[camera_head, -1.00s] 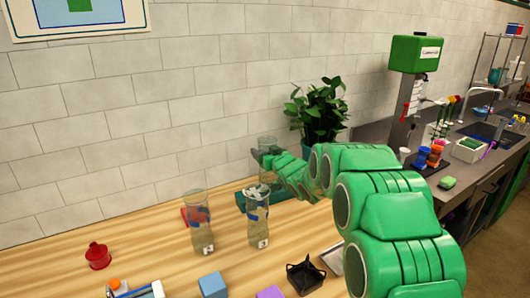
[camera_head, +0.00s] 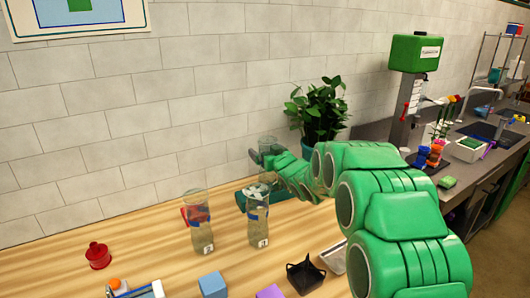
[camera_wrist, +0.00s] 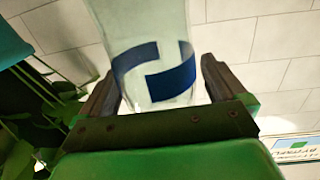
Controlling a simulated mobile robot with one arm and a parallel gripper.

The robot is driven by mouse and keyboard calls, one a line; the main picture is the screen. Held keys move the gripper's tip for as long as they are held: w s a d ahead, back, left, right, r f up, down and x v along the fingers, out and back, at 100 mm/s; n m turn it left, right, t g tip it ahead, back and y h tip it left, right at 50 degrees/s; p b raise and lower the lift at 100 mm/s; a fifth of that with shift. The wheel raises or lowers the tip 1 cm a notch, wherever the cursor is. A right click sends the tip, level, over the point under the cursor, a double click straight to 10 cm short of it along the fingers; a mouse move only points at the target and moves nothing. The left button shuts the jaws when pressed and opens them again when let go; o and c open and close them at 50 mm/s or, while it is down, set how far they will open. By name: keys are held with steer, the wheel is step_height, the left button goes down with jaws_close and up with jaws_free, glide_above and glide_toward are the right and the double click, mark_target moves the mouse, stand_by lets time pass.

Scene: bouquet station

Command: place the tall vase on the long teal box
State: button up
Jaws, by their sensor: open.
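A clear glass vase with a blue band (camera_wrist: 160,70) stands between the two open fingers of my gripper (camera_wrist: 158,92) in the wrist view. A finger is on each side of it; contact cannot be told. In the head view, the upper part of this vase (camera_head: 268,143) shows beside my gripper (camera_head: 264,158), above the long teal box (camera_head: 245,205) at the back of the table. My gripper and arm hide its lower part, so I cannot tell whether its base rests on the box. Two other banded glass vases stand in front, a left one (camera_head: 202,236) and a right one (camera_head: 258,232).
A leafy plant (camera_head: 318,110) stands behind my arm, near the tiled wall. A red object (camera_head: 190,215) lies behind the left vase.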

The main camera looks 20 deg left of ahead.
steer(key=v, duration=1.1)
steer(key=shift+d, duration=0.1)
steer(key=s+d+m+g+h, duration=0.1)
steer(key=s+d+m+h, duration=0.1)
steer(key=s+d+h, duration=0.45)
steer(key=s+d+f+m+g+h, duration=0.1)
steer(key=s+d+g, duration=0.15)
steer(key=d, duration=0.75)
steer(key=s+d+m+g+h, duration=0.1)
steer(key=s+d+m+h, duration=0.15)
steer(key=s+d, duration=0.4)
steer(key=s+d+m+g, duration=0.1)
steer(key=s+d+g, duration=0.1)
steer(key=s, duration=1.1)
steer(key=s+d+g+h, duration=0.1)
steer(key=s+d+g, duration=0.2)
steer(key=s, duration=1)
steer(key=s+d+m+g, duration=0.1)
steer(key=s+g, duration=0.4)
steer(key=s, duration=0.8)
steer(key=shift+d+f+m, duration=0.35)
steer(key=shift+d+f, duration=0.1)
steer(key=shift+d, duration=0.45)
